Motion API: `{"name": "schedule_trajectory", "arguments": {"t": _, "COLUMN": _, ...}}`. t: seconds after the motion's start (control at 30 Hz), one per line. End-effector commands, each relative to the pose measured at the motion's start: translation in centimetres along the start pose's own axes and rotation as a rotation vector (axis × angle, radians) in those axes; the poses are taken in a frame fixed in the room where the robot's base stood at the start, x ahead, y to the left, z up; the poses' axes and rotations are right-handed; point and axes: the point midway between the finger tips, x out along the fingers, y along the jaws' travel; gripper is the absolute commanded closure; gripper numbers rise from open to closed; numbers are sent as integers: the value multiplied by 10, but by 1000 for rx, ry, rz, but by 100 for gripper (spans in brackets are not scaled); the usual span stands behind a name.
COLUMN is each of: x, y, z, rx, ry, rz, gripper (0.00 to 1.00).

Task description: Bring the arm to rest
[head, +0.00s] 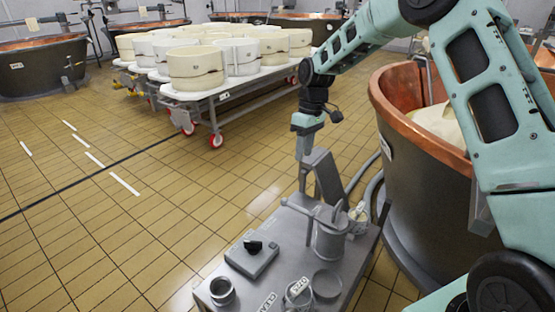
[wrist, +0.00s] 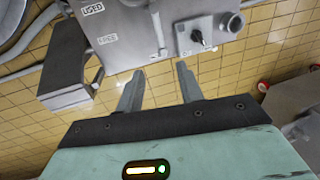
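My gripper (head: 303,152) hangs from my bent arm, pointing down above the far end of a grey trolley (head: 345,285). In the wrist view my gripper (wrist: 160,84) shows two fingers spread apart, with only tiled floor and the trolley's edge seen between and beyond them. It is open and holds nothing. My arm reaches in from the right of the head view, in front of a large copper vat (head: 398,100).
The trolley carries a metal can (head: 329,240), a small cup (head: 222,291) and a grey box with a black knob (head: 252,256). A wheeled table (head: 215,97) of white moulds stands behind. Tiled floor (head: 110,235) on the left is clear.

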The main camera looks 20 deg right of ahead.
Motion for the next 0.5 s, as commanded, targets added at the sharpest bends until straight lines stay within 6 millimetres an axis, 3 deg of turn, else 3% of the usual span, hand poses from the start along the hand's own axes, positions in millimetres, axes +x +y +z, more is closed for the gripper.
{"name": "schedule_trajectory", "arguments": {"t": 0.17, "x": -4, "y": -7, "z": -1, "rx": -5, "ry": 0, "rz": 1, "gripper": 63}}
{"name": "schedule_trajectory", "arguments": {"t": 0.27, "x": -18, "y": -38, "z": -4, "rx": -19, "ry": -2, "rz": 8, "gripper": 63}}
{"name": "schedule_trajectory", "arguments": {"t": 0.37, "x": -40, "y": -95, "z": -3, "rx": -40, "ry": -4, "rz": 20, "gripper": 63}}
{"name": "schedule_trajectory", "arguments": {"t": 0.5, "x": -69, "y": -192, "z": 19, "rx": -65, "ry": -8, "rz": 45, "gripper": 63}}
